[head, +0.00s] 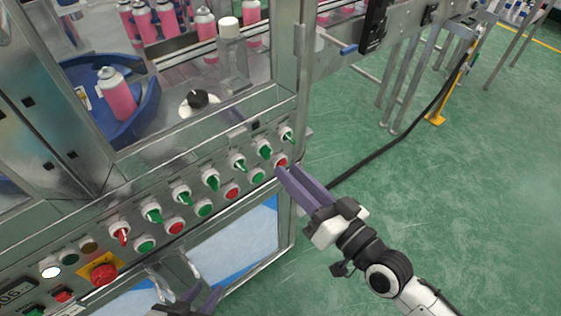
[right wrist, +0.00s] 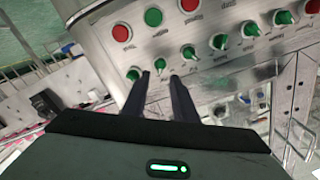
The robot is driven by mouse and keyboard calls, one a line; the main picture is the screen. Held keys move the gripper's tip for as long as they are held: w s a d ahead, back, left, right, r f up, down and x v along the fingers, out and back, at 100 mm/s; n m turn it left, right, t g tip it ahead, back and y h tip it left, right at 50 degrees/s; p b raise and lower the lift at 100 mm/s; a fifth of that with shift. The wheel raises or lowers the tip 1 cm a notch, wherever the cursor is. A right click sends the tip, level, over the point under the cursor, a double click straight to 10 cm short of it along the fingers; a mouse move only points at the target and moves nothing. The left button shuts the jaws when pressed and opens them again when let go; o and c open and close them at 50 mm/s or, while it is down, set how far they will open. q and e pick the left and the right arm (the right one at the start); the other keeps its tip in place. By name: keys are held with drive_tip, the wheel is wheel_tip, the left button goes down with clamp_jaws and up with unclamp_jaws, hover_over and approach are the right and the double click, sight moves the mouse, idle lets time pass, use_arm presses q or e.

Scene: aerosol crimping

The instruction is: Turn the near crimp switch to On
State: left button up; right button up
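A row of green selector switches runs along the sloped metal panel (head: 215,220). The labels are too small to read, so I cannot tell which is the near crimp switch. The rightmost switch (head: 287,135) and its neighbour (head: 264,150) are closest to my right gripper (head: 281,170). In the right wrist view these are the lower left knob (right wrist: 133,74) and the neighbouring knob (right wrist: 160,64). My right gripper's fingers (right wrist: 160,78) are slightly parted with nothing between them. Contact with a knob is not visible. My left gripper (head: 190,293) is low at the bottom edge, fingers apart and empty.
Below the switches is a row of red and green buttons (head: 232,191). A red emergency stop (head: 104,273) is at lower left. Behind the panel are pink cans (head: 117,95) and metal machine frames. The green floor (head: 430,200) to the right is open, with a black cable (head: 385,155).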

drive_tip(key=shift+v, duration=1.95)
